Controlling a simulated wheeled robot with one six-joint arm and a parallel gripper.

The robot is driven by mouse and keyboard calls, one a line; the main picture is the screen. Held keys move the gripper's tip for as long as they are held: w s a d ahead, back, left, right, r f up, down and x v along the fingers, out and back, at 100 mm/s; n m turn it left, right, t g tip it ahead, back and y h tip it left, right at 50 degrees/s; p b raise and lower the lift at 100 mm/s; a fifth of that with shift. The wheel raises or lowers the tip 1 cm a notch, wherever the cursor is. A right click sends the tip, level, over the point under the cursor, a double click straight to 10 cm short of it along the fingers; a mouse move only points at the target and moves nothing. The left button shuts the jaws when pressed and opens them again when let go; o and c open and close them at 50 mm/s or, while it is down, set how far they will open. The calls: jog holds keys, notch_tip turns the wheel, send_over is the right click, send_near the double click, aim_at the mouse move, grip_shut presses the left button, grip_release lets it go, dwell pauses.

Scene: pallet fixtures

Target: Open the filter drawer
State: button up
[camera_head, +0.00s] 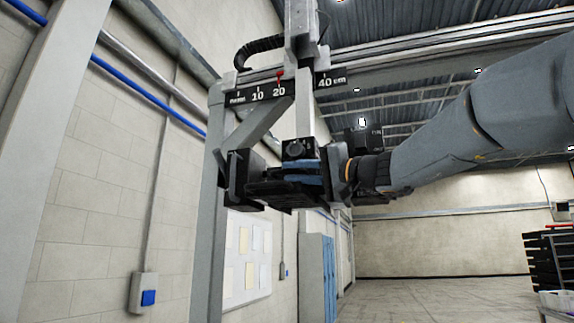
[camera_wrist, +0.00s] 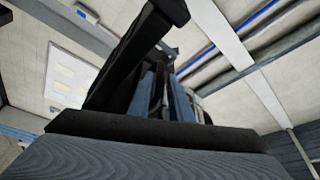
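No drawer that I can pick out for sure shows in either view. In the head view a dark block with blue parts (camera_head: 302,166) sits at the lower end of a pale vertical post (camera_head: 306,96). My arm comes in from the right, and my gripper (camera_head: 318,176) is at this block, overlapping it in the picture. I cannot tell contact, or where gripper ends and block begins. In the wrist view two blue-grey pieces (camera_wrist: 165,100) show behind a black bar, with a large dark surface across the bottom. The fingertips are not clear.
A grey frame (camera_head: 207,210) carries a black scale marked in cm (camera_head: 268,93), with a red pointer (camera_head: 280,75) near 20. A wall with a board (camera_head: 247,255) and blue lockers (camera_head: 316,270) stands behind. The floor between is clear.

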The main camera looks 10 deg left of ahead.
jog(key=shift+p+x, duration=0.45)
jog(key=shift+x, duration=0.7)
grip_shut()
jog(key=shift+d+f, duration=0.1)
